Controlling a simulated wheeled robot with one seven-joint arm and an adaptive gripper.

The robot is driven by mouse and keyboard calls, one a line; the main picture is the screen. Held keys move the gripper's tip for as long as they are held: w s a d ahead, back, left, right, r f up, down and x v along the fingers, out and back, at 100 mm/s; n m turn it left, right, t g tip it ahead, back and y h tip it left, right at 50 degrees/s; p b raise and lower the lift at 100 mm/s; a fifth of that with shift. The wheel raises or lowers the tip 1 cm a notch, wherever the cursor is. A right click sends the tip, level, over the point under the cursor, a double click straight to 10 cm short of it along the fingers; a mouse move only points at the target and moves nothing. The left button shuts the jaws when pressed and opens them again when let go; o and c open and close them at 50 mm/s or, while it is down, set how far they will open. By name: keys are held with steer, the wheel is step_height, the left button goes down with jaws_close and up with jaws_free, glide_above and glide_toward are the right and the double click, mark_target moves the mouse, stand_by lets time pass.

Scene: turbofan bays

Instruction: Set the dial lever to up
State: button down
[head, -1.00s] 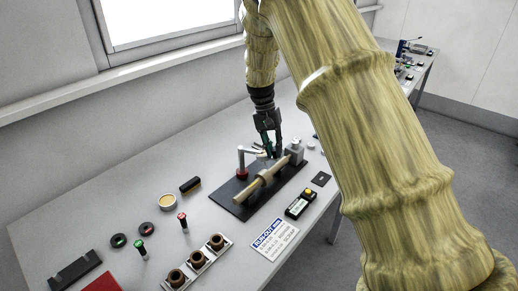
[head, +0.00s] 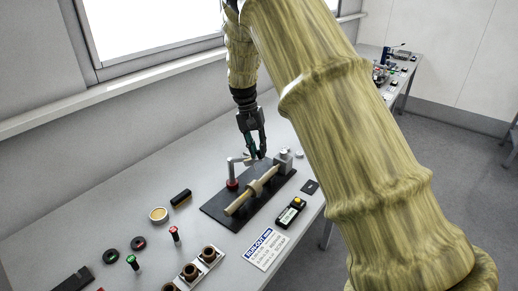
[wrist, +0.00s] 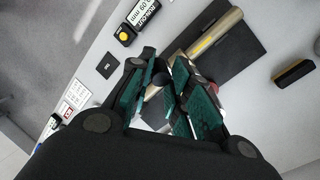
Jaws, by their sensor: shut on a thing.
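The dial stand, a grey post and arm on a red foot (head: 232,184), stands on a dark plate (head: 214,211) on the bench in the head view. A tan bar (head: 241,203) with a collar lies across the plate; it also shows in the wrist view (wrist: 222,32). My gripper (head: 255,154) points down at the end of the stand's arm, behind the bar. In the wrist view its dark green-padded fingers (wrist: 166,78) are closed in around a small grey part, seemingly the dial lever (wrist: 154,91). The fingers hide most of it, so its position cannot be read.
A grey end block (head: 283,160) stands close right of my gripper. A yellow-buttoned box (head: 290,213) and a label card (head: 264,249) lie in front. A black-yellow block (head: 181,198), a round tin (head: 158,214) and a socket rack (head: 200,262) are to the left.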

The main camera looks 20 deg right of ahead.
mark_target(250, 158)
steer(key=c, duration=1.5)
jaws_free()
steer(key=shift+w+a, duration=0.2)
steer(key=shift+w, duration=0.1)
steer(key=shift+c, duration=0.2)
steer(key=shift+o, duration=1.1)
steer(key=shift+w+a+f, duration=0.1)
steer(key=shift+w, duration=0.1)
steer(key=shift+s+d, duration=0.25)
steer(key=v, duration=1.2)
steer(key=shift+a, duration=0.1)
